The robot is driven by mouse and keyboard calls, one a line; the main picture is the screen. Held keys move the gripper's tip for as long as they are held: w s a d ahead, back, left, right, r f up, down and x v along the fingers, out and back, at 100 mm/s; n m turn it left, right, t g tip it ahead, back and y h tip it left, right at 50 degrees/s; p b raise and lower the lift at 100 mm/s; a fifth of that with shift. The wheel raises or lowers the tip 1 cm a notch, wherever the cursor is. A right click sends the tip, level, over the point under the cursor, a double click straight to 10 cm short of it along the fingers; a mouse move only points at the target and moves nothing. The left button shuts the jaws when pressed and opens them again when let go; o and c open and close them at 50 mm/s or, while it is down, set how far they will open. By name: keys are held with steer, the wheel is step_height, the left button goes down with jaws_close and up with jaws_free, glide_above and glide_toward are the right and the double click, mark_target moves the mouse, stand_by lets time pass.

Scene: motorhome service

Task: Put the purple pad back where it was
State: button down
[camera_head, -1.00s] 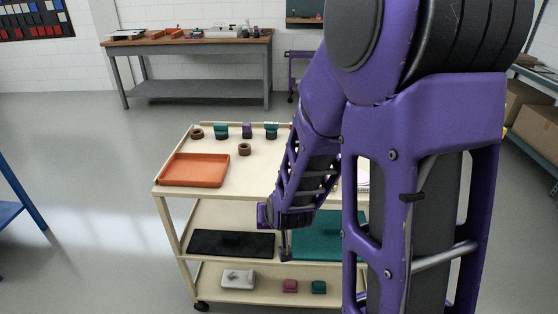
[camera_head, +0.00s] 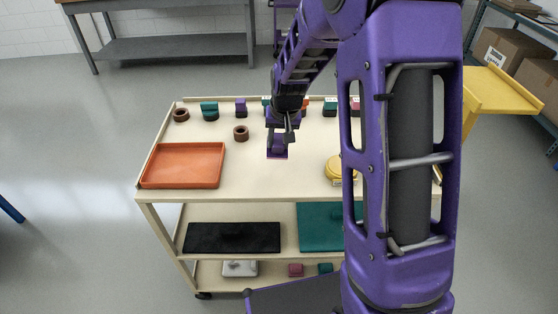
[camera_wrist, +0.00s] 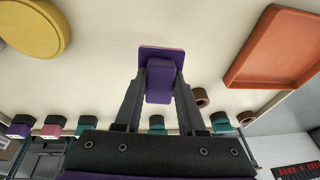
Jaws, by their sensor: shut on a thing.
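The purple pad (camera_wrist: 160,85) is between the fingers of my gripper (camera_wrist: 160,80) in the wrist view. It has a purple block and a flat plate with a reddish-purple face. In the head view the pad (camera_head: 277,154) is at the lower end of my gripper (camera_head: 279,143), over the middle of the cream cart top (camera_head: 250,180). I cannot tell whether it touches the surface. A row of coloured blocks on dark bases stands along the cart's back edge, including a purple one (camera_head: 240,107) and a teal one (camera_head: 209,110). My arm hides part of the row.
An orange tray (camera_head: 183,166) lies at the cart's left, a yellow round thing (camera_head: 338,169) at the right. Brown rings stand at the back left (camera_head: 181,115) and nearer the middle (camera_head: 241,133). Lower shelves hold a black mat (camera_head: 233,237) and a teal mat (camera_head: 318,222).

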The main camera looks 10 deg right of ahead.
mark_target(278, 133)
steer(key=w+r+g, duration=0.2)
steer(key=r, duration=0.1)
steer(key=shift+d+g, duration=0.15)
steer(key=shift+g, duration=0.25)
steer(key=shift+r+g, duration=0.4)
steer(key=shift+r, duration=0.1)
step_height(278, 133, down, 10)
steer(key=shift+r, duration=0.15)
steer(key=c, duration=0.5)
jaws_free()
steer(key=r, duration=1.2)
steer(key=shift+w+d, duration=0.1)
steer(key=shift+w, duration=0.2)
